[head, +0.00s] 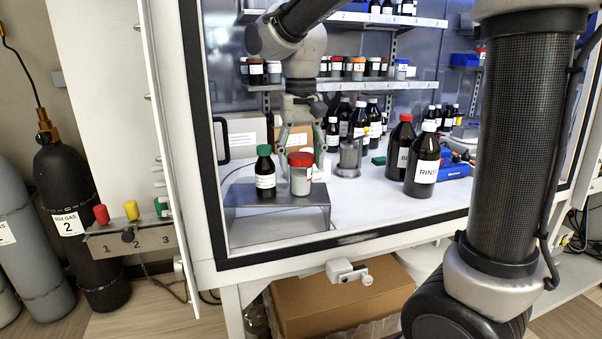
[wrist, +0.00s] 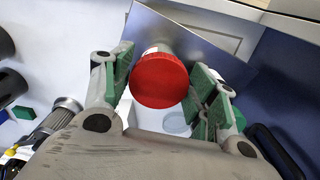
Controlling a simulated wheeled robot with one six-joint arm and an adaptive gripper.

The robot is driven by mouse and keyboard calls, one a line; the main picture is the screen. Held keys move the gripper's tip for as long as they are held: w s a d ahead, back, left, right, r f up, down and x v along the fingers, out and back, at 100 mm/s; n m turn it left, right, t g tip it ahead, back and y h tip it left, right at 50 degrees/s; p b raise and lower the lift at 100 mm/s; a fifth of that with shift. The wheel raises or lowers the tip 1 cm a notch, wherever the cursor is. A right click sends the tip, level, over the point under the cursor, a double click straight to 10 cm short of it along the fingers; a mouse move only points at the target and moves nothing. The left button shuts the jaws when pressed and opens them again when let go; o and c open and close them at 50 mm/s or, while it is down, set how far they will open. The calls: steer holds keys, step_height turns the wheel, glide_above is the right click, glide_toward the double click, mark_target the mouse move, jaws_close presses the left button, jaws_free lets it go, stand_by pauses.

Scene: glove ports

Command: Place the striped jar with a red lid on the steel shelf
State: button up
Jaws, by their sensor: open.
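The jar with a red lid (head: 300,174) stands upright at the front of the low steel shelf (head: 245,198), and its base appears to rest on the top. Its pale side shows a label; stripes are too small to make out. In the wrist view its round red lid (wrist: 160,80) lies between the fingers and hides most of the body. My gripper (head: 304,150) is open, reaching down from above, with green-padded fingers on either side of the jar. In the wrist view a gap shows between the lid and the right pad.
A green-capped dark bottle (head: 265,172) stands on the same shelf, just left of the jar. A RINS-labelled bottle (head: 423,162) and a red-capped bottle (head: 400,142) stand to the right. Several small jars line the wall shelf (head: 350,84) behind.

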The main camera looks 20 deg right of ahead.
step_height(320, 180, up, 7)
steer(key=shift+r, duration=0.15)
steer(key=shift+s+d+r, duration=0.1)
steer(key=shift+d+r, duration=0.05)
steer(key=shift+r, duration=0.05)
steer(key=s+d+f+t, duration=0.1)
steer(key=s+d+f, duration=0.2)
steer(key=s+d, duration=0.2)
steer(key=s+d+f+t, duration=0.2)
steer(key=s+d+f, duration=0.1)
steer(key=s+d, duration=0.2)
steer(key=s+d+f+n+t, duration=0.1)
steer(key=s+d+f, duration=0.2)
steer(key=s+d, duration=0.3)
steer(key=s, duration=0.3)
steer(key=shift+r, duration=0.1)
